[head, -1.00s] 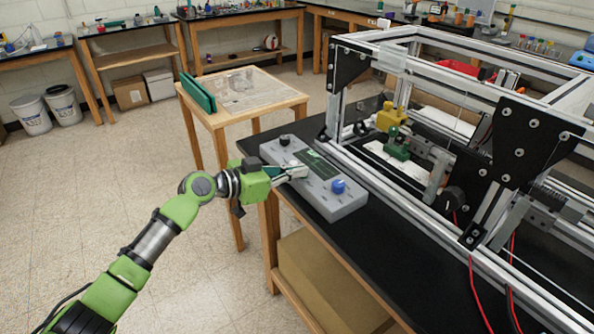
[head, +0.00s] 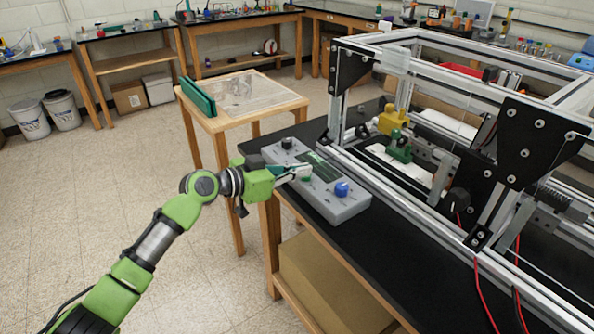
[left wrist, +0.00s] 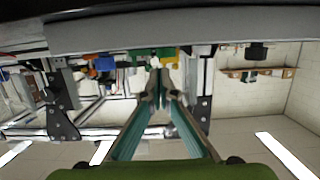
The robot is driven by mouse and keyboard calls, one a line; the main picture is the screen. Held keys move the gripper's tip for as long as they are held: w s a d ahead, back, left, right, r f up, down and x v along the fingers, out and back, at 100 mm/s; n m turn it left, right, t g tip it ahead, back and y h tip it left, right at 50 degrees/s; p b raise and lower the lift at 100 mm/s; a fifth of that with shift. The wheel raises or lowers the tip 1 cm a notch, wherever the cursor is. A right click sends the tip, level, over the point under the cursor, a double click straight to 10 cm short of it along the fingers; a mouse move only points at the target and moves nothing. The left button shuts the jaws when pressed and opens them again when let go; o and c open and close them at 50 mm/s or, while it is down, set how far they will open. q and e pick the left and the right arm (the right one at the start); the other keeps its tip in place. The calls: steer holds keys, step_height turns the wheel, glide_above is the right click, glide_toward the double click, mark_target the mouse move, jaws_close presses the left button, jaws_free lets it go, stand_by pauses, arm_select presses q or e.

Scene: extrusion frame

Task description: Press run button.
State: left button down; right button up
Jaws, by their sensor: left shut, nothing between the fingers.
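The grey control box (head: 342,208) lies near the left edge of the black bench. It carries a black knob (head: 287,143), a dark display with green marks (head: 318,164) and a blue knob (head: 341,189). My left gripper (head: 308,171) is shut and empty, its tips over the middle of the box. A green button (head: 306,178) shows partly just below the tips; whether they touch it I cannot tell. In the left wrist view the shut fingertips (left wrist: 157,76) point toward the box, a grey band (left wrist: 190,35) across the top. My right gripper is out of view.
The aluminium extrusion frame (head: 440,75) stands right of the box, with a yellow part (head: 392,118) and a green part (head: 400,147) inside. A small wooden table (head: 262,108) stands behind the box. Open floor (head: 90,190) lies on the left.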

arm_select(q)
steer(key=shift+s+a+r+b, duration=0.35)
steer(key=shift+a+r+b, duration=0.1)
steer(key=shift+a+r, duration=0.3)
steer(key=b+v, duration=0.1)
steer(key=v, duration=0.7)
steer(key=shift+s+r+b, duration=0.2)
steer(key=shift+r+b, duration=0.15)
steer(key=shift+r, duration=0.1)
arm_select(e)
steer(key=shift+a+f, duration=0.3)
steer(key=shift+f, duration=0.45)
arm_select(q)
steer(key=shift+a, duration=0.15)
